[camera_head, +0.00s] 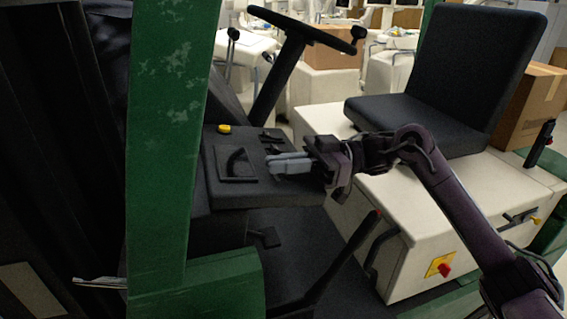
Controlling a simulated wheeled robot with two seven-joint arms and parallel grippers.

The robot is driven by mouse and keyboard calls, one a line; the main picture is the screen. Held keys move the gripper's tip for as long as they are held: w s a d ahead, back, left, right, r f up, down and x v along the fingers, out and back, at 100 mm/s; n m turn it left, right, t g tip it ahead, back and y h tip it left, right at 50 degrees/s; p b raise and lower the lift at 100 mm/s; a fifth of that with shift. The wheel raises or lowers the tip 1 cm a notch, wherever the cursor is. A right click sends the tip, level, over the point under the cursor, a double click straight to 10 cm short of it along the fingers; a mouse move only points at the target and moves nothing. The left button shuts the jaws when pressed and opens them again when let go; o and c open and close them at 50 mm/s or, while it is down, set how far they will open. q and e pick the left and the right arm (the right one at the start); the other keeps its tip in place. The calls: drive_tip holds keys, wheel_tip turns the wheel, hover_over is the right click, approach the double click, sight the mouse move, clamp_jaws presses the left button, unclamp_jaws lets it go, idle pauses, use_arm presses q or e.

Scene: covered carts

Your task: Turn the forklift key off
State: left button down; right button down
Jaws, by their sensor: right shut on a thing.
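The forklift's dark dashboard panel (225,190) stands left of centre, with a gauge (237,164) on it. My right gripper (272,164) reaches in from the right, and its pale fingers lie close together over the right part of this panel. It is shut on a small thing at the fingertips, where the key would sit. The key itself is hidden or too small to make out, so its turn position cannot be told. My left gripper is not in view.
A green post (165,140) stands at the left. The steering wheel (305,30) is above the panel. The black seat (450,90) is on a white body with a red knob (445,270). Cardboard boxes (535,105) stand behind. A lever (355,245) rises below my right arm.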

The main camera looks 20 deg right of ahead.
drive_tip(key=c, duration=1.6)
unclamp_jaws()
drive_tip(key=shift+o, duration=0.2)
drive_tip(key=shift+d, duration=0.1)
drive_tip(key=shift+d+f, duration=0.1)
drive_tip(key=shift+d, duration=0.2)
drive_tip(key=d+b, duration=0.3)
drive_tip(key=d, duration=0.4)
drive_tip(key=shift+w+f, duration=0.2)
drive_tip(key=shift+f, duration=0.1)
